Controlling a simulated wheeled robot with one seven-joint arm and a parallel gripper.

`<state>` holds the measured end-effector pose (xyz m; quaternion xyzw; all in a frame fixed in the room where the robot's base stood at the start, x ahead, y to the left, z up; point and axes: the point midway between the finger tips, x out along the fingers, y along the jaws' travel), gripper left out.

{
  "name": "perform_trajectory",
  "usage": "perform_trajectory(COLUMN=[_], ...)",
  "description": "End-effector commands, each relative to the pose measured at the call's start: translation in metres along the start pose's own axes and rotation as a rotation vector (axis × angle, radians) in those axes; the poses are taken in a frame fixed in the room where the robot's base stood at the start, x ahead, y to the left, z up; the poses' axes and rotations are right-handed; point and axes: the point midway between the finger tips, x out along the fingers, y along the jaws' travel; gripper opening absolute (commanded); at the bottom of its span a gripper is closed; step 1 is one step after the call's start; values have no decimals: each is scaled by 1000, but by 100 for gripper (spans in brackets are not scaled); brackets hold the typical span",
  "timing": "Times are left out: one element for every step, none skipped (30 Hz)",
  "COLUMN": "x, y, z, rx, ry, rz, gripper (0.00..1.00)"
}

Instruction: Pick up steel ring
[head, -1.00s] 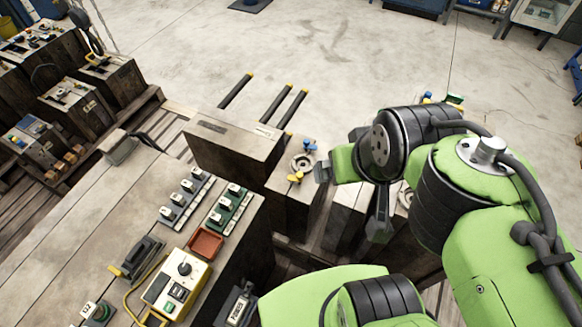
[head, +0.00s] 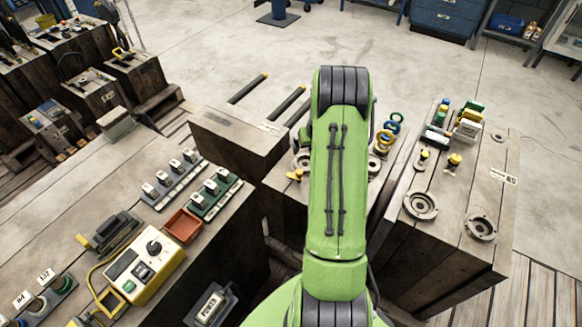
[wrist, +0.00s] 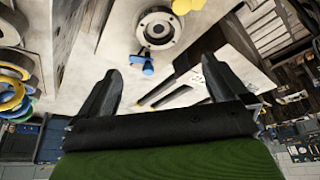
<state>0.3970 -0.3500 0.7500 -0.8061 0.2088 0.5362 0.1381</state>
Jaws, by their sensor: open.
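A round grey steel ring (wrist: 158,27) lies flat on a wooden block in the wrist view, beyond my fingertips and apart from them. A yellow clamp (wrist: 182,5) and a blue clamp (wrist: 147,62) sit on either side of it. In the head view my arm covers most of this ring. Other grey rings (head: 420,205) and (head: 481,228) lie on the right block. I cannot tell which one the task means. My gripper (wrist: 158,82) is open, with nothing between its fingers; it is hidden behind my arm in the head view.
Upright blue and yellow rings (head: 386,137) stand right of my arm. The right block (head: 445,240) carries yellow knobs and coloured pieces. A yellow control box (head: 146,262) and a red tray (head: 182,226) are on the left bench. Open floor lies behind.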

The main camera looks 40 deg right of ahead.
Motion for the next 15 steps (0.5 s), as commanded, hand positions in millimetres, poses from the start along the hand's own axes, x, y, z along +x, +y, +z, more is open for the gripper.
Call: perform_trajectory(x=[13,22,32,40,48,58,66,72,80,85,90,93,96,98,104], y=[-1,-1,-1,-1,-2,-2,-2,-2,-2,-2,-2,-2,-2,-2,-2], z=[2,3,3,3,3,3,3,3,3,3,2,2,2,2,2], rx=[-1,-1,-1,-1,-1,-2,-2,-2,-2,-2,-2,-2,-2,-2,-2], ry=[-4,-4,-5,-5,-5,-5,-5,-5,-4,-4,-4,-4,-4,-3,-4], rz=[-2,-2,-2,-3,-3,-3,-3,-3,-2,-2,-2,-2,-2,-2,-2], gripper=[100,100,100,100,100,100,100,100,100,100,100,100,100,100,100])
